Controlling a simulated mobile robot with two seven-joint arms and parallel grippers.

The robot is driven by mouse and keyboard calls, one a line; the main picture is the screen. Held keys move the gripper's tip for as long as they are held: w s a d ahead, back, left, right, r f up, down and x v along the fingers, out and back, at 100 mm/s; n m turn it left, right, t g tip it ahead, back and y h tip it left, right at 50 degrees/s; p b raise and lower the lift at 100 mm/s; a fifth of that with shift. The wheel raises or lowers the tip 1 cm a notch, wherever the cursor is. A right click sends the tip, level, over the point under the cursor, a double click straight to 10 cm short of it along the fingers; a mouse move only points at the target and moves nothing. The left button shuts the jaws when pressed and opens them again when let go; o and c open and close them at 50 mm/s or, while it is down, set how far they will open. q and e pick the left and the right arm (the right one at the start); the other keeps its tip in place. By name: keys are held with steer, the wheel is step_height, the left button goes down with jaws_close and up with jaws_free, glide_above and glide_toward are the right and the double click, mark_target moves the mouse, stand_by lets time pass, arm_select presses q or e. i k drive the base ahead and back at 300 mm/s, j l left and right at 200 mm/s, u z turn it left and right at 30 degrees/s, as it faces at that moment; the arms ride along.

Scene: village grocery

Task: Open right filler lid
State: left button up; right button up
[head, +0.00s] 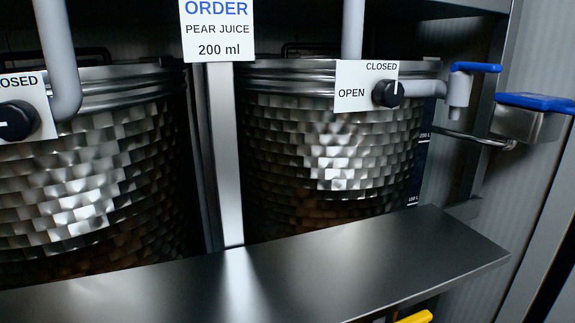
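The right filler is a shiny metal tank (335,150) with a dimpled wall, standing right of the middle post. Its upper rim (290,75) shows, but the top is mostly cut off by the angle and I cannot tell how its lid sits. A dark bar (303,47) shows just above the rim at the back. A white plate (350,80) on the tank front reads OPEN and CLOSED, with a black knob (388,94) at its right. The knob's white mark seems to point up, towards CLOSED. Neither of my grippers is in view.
A similar left tank (90,160) has its own black knob (17,121). A sign (217,30) reads ORDER, PEAR JUICE, 200 ml. Blue-handled fittings (475,67) jut out at right. A bare metal shelf (270,285) crosses the front; something yellow (415,317) shows below it.

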mark_target(540, 102)
steer(key=z, duration=1.35)
